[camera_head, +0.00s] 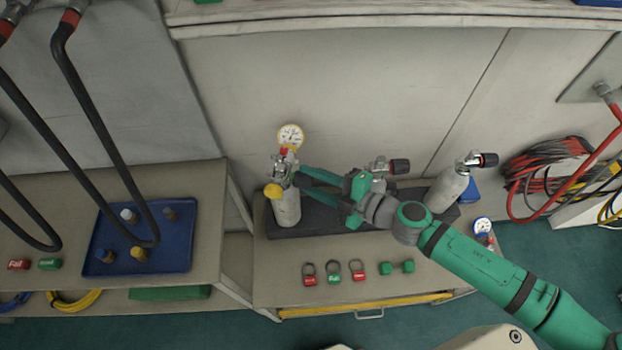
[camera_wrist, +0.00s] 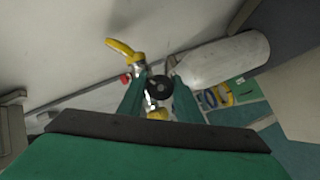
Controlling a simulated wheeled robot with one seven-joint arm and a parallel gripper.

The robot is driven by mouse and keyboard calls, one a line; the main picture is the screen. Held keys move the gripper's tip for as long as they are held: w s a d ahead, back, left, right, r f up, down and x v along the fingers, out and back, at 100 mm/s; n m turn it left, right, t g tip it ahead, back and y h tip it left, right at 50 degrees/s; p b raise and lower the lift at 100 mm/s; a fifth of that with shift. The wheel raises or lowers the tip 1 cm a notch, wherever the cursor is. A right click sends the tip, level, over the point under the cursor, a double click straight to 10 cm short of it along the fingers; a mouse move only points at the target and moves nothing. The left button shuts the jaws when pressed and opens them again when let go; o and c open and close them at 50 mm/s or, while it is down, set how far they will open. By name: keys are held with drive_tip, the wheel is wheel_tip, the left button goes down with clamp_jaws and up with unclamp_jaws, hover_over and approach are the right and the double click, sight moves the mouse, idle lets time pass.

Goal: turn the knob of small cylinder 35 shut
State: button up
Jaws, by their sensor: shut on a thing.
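A small pale cylinder (camera_head: 286,208) stands at the left end of a dark rack on the bench. Its valve carries a dial gauge (camera_head: 290,137) on top and a yellow fitting (camera_head: 273,190) at the left. No number is readable on it. My gripper (camera_head: 297,178) reaches in from the right at valve height. In the wrist view the black knob (camera_wrist: 158,87) sits between my two green fingers, which are shut on it. The pale cylinder body (camera_wrist: 225,62) extends to the right in the wrist view.
Two more black valve knobs, a middle one (camera_head: 400,166) and a right one (camera_head: 488,159), stand along the rack, near my arm. A blue tray (camera_head: 137,262) is left. A wall is close behind.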

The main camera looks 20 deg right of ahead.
drive_tip(key=shift+m+g, duration=0.3)
idle(0.4)
drive_tip(key=o, duration=1)
drive_tip(key=shift+o, duration=0.2)
drive_tip(key=v, duration=1.1)
drive_tip(key=shift+f, duration=0.1)
